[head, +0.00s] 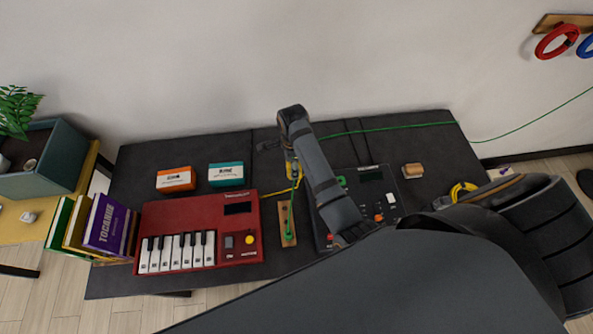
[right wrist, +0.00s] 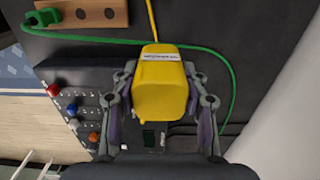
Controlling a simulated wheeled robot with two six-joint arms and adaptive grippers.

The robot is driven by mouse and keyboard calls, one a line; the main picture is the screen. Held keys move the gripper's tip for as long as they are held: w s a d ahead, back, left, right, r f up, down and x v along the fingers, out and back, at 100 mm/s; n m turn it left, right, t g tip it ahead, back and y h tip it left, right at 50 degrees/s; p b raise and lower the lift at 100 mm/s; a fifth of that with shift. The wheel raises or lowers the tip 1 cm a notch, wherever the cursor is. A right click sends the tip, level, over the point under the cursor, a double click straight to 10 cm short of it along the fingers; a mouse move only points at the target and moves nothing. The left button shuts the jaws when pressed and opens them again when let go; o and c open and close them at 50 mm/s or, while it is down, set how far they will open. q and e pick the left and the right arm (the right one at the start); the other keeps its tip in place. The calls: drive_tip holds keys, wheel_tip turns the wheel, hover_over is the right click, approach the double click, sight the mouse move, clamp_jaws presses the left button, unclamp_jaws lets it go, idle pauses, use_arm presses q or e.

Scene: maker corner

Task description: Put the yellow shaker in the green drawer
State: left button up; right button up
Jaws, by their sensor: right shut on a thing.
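My right gripper (head: 292,172) reaches over the dark table. In the head view a little of the shaker (head: 291,169) shows beneath my wrist. A yellow cable (right wrist: 152,20) meets its edge; I cannot tell whether it is joined or passes under. No green drawer clearly shows; a teal-green box (head: 226,174) with a white label lies left of the gripper, and I cannot tell whether it is a drawer. My left gripper is out of view.
A red keyboard (head: 180,215) lies at front left, with an orange box (head: 175,179) behind it. A wooden strip (head: 288,230) with a green plug and cable lies near the gripper. A dark control panel (head: 371,177) is under my right arm. Books (head: 108,222) stand at the left.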

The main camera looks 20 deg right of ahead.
drive_tip(key=shift+s+f, duration=0.8)
drive_tip(key=shift+f, duration=0.3)
drive_tip(key=f, duration=0.3)
drive_tip(key=shift+w+p, duration=0.3)
drive_tip(key=shift+w, duration=0.05)
wheel_tip(320, 180, down, 2)
drive_tip(key=shift+w+f, duration=0.15)
wheel_tip(320, 180, down, 2)
drive_tip(key=shift+f, duration=0.15)
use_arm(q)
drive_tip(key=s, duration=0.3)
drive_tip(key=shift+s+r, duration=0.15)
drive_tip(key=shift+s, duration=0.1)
use_arm(e)
drive_tip(key=shift+f, duration=0.15)
drive_tip(key=o, duration=0.9)
drive_tip(key=shift+c, duration=0.2)
drive_tip(key=shift+o, duration=1.3)
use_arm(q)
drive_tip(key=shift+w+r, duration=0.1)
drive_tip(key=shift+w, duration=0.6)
use_arm(e)
drive_tip(key=shift+o, duration=0.4)
